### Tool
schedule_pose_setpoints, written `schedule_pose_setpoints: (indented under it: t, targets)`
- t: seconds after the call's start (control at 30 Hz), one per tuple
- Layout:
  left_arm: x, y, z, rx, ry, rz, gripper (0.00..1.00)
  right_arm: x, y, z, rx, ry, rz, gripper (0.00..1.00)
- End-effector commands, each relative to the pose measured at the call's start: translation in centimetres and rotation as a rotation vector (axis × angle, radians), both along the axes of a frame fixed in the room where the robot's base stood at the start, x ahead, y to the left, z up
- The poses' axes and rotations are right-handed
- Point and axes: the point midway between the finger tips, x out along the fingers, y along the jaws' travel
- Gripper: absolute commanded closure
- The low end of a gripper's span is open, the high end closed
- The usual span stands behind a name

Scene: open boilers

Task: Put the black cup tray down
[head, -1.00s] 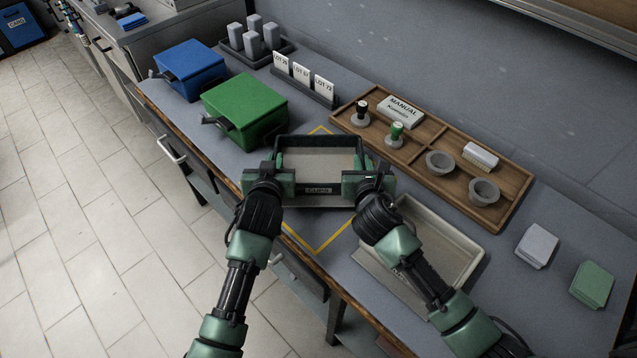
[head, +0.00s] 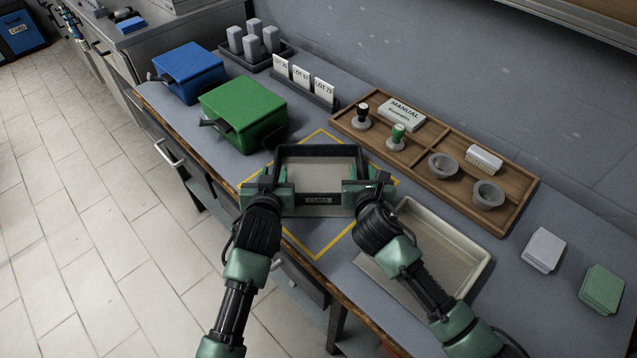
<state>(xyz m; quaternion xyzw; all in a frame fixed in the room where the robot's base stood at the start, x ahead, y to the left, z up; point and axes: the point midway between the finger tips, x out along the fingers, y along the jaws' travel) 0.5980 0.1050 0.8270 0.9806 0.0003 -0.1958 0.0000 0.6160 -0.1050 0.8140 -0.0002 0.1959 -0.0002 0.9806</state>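The black cup tray (head: 320,151) is a dark-rimmed open box with a light grey floor and a "CUPS" label on its near wall. It looks empty and level, inside the yellow taped square (head: 320,256) on the bench. I cannot tell for sure whether its bottom touches the bench. My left gripper (head: 276,182) is at the tray's left side and looks shut on it. My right gripper (head: 358,180) is at the right side and also looks shut on it. The fingertips are partly hidden by the grippers' own bodies.
A green bin (head: 243,112) and a blue bin (head: 188,70) stand to the left. A wooden organiser (head: 440,138) with stamps and bowls lies behind right. A beige tray (head: 465,245) sits close on the right, partly under my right arm. The bench's front edge is near.

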Motion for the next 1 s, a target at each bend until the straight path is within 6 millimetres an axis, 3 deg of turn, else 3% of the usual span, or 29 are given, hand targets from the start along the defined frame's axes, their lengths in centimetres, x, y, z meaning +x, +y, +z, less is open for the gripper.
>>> schedule_pose_setpoints:
  t: [0.2,0.43,0.67,1.0]
  targets:
    - [-4.5,0.0,1.8,-0.002,0.000,0.001,0.69,0.0,0.0,0.0,0.000,0.000,0.000,0.69]
    - [-8.1,0.0,3.3,-0.001,0.000,0.000,0.69,0.0,0.0,0.0,0.000,0.000,0.000,0.69]
    - [-9.3,0.0,3.9,-0.001,0.000,0.000,0.69,-0.5,0.0,0.2,-0.001,-0.001,0.001,0.69]
    - [-9.2,0.0,3.9,0.000,-0.001,0.001,0.69,-6.5,0.0,2.6,0.000,0.000,0.003,0.69]
